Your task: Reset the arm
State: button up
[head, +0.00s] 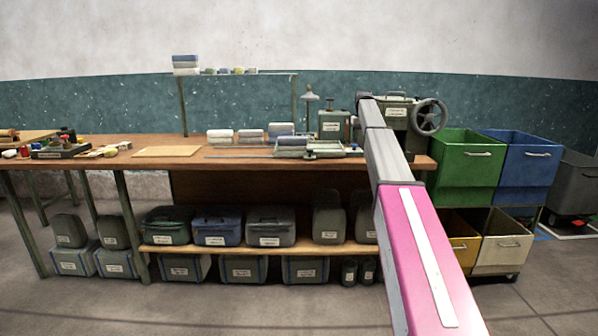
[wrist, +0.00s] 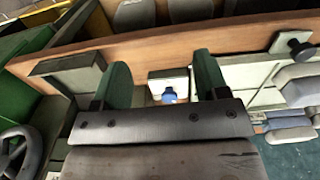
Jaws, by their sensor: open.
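My gripper (wrist: 163,80) shows in the wrist view as two dark green fingers standing well apart, with a dark grey palm below them. It is open, and nothing is clasped between the fingers. A small blue item (wrist: 169,95) beside a white block shows beyond the gap between them; its distance is unclear. In the head view my arm reaches from the lower right up over the right part of the workbench (head: 170,145). The gripper itself cannot be made out there, at the far end of the arm.
A machine with a handwheel (head: 428,117) stands at the bench's right end; the wheel also shows in the wrist view (wrist: 18,150). A slide fixture (head: 310,149) lies left of my arm. Green (head: 466,165) and blue (head: 528,165) bins stand right. Floor in front is clear.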

jog(key=s+a+f, duration=0.3)
jog(key=s+f, duration=1)
jog(key=f, duration=0.1)
jog(key=s+a+f, duration=0.3)
jog(key=s+f, duration=0.9)
jog(key=f, duration=0.3)
jog(key=s+a+f, duration=0.1)
jog(key=s+f, duration=0.3)
jog(key=s, duration=0.5)
jog(key=s+a+f, duration=0.1)
jog(key=s+f, duration=0.4)
jog(key=s, duration=0.4)
jog(key=s+a+f, duration=0.2)
jog(key=s+f, duration=0.2)
jog(key=s, duration=0.6)
jog(key=shift+f, duration=0.15)
